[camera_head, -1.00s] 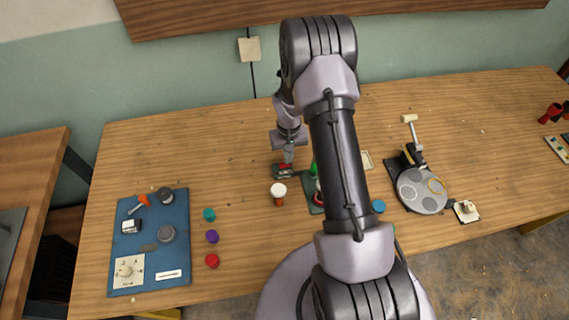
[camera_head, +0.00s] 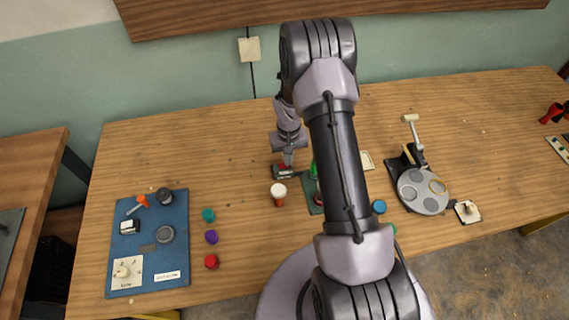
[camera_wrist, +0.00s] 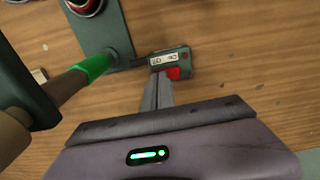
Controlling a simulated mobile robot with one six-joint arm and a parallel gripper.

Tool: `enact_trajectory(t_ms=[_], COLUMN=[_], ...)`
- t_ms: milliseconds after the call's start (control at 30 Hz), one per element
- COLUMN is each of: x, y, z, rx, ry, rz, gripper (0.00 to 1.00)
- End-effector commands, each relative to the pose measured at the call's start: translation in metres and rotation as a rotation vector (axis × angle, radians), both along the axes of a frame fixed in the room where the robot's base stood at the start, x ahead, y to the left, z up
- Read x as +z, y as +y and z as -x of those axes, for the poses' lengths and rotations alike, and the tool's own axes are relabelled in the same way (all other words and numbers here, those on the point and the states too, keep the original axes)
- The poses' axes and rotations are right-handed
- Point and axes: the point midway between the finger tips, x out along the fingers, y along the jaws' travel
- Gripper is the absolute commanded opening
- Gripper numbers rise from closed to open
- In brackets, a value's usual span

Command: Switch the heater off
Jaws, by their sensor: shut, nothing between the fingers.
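A small dark green switch box (camera_wrist: 184,58) has a red switch (camera_wrist: 173,73) and a white label with dark lettering. In the head view the box (camera_head: 283,172) sits on the table, left of my arm. My gripper (camera_wrist: 159,76) is shut and empty. Its tips are at the box, beside the red switch; I cannot tell whether they touch it. In the head view my gripper (camera_head: 288,161) points down over the box. A dark link joins the box to a green plate (camera_wrist: 117,38), partly hidden by my arm in the head view. The switch's position cannot be told.
A green-and-brown rod-like thing (camera_wrist: 85,72) crosses the wrist view left of my fingers. A white-topped jar (camera_head: 278,190) stands in front of the box. A blue board (camera_head: 148,245) lies left and a machine with round plates (camera_head: 420,190) right. The table behind the box is clear.

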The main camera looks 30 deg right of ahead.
Motion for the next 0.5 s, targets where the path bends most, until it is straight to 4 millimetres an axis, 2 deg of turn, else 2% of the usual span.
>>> enact_trajectory(t_ms=[33, 500], x=[-0.007, -0.018], y=[0.000, 0.000], z=[0.000, 0.000], rx=[0.000, 0.000], ry=[0.000, 0.000], rz=[0.000, 0.000], gripper=[0.00, 0.00])
